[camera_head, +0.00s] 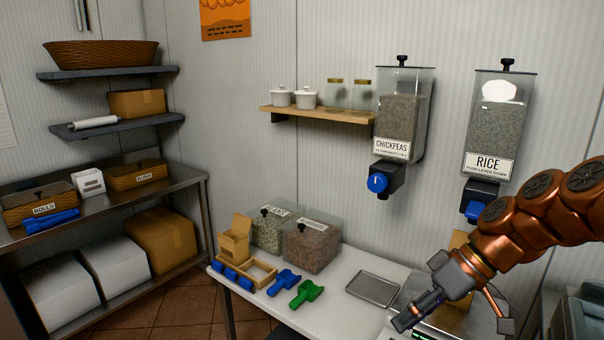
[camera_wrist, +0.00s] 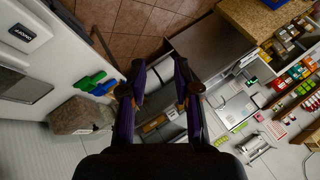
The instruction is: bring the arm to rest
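My copper-coloured arm reaches in from the right in the head view. My gripper (camera_head: 453,316) points down over the right part of the white table, its two fingers spread apart. In the wrist view my gripper (camera_wrist: 160,82) also shows both fingers apart, with nothing held between them. A brown cardboard-coloured thing (camera_head: 456,314) shows behind and between the fingers in the head view; it is mostly hidden by my gripper, and I cannot tell whether they touch.
The white table (camera_head: 335,290) holds a metal tray (camera_head: 373,290), green scoop (camera_head: 306,293), blue scoop (camera_head: 284,281) and clear bins (camera_head: 312,245). Chickpeas (camera_head: 401,115) and rice (camera_head: 498,120) dispensers hang on the wall, the rice one close to my arm. Steel shelving (camera_head: 190,205) stands left.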

